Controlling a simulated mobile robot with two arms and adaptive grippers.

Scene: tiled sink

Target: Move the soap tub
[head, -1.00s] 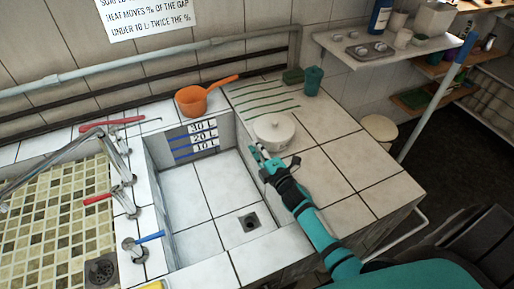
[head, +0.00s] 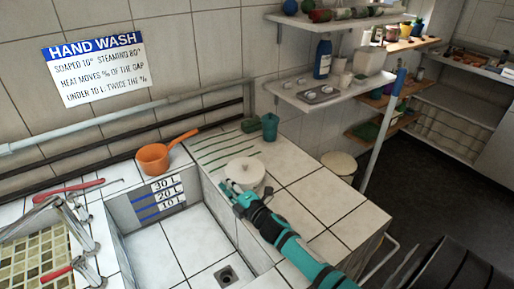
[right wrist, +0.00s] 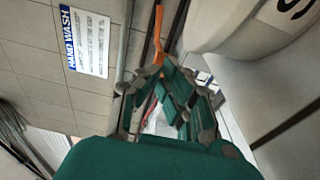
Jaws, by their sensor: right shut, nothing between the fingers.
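The soap tub (head: 246,174) is a round white lidded tub standing upright on the tiled counter, right of the basin. It also fills the upper right of the right wrist view (right wrist: 222,22), with part of a dark letter showing on a white surface. My right gripper (head: 228,191), teal with dark joints, is at the tub's near left side, by the basin edge. In the right wrist view my right gripper (right wrist: 172,92) is shut and empty, with the tub beside it on the right. Whether it touches the tub I cannot tell. My left gripper is out of view.
The tiled basin (head: 180,245) lies left of the tub. Green lines (head: 222,148) mark the counter behind it, with a teal cup (head: 269,127) and green sponge (head: 250,125) beyond. An orange dipper (head: 154,158) sits on the basin's back rim. Counter right of the tub is clear.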

